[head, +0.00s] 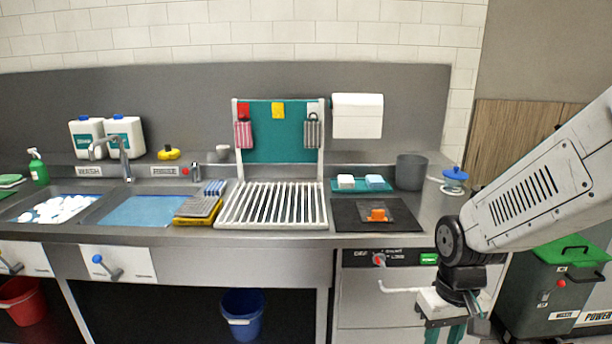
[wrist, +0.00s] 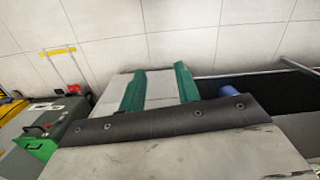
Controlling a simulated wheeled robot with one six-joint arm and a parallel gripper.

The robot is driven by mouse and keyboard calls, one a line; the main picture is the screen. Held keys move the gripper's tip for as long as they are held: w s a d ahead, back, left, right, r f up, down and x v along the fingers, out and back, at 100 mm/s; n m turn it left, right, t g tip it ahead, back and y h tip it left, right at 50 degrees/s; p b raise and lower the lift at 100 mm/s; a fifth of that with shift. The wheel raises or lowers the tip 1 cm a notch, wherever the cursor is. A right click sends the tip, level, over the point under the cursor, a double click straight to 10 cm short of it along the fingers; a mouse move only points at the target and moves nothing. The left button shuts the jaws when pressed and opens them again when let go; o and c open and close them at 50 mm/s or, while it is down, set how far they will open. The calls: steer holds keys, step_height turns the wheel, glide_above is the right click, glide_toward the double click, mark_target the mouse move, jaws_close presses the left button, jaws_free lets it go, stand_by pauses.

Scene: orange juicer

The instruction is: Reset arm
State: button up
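My gripper (head: 445,334) hangs at the lower right of the head view, in front of the steel counter's right end and below its top. Its two green fingers point down and stand apart. In the wrist view the fingers of my gripper (wrist: 159,76) also show a clear gap, with only a pale grey surface behind and nothing held. The fingertips are cut off by the lower edge of the head view. My white arm comes in from the right edge, bent at a black joint.
A steel counter (head: 285,236) holds a white drying rack (head: 272,205), a dark mat (head: 350,214) with an orange item, and a grey bin (head: 410,172). A green-lidded bin (head: 563,250) stands at the right. A blue bucket (head: 242,312) sits under the counter.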

steer(key=s+d+r+m+t, duration=0.1)
steer(key=s+d+r+t, duration=0.1)
steer(key=s+r, duration=1.1)
steer(key=shift+s+r, duration=0.4)
steer(key=shift+r, duration=0.9)
steer(key=shift+o, duration=0.4)
steer(key=shift+s, duration=0.1)
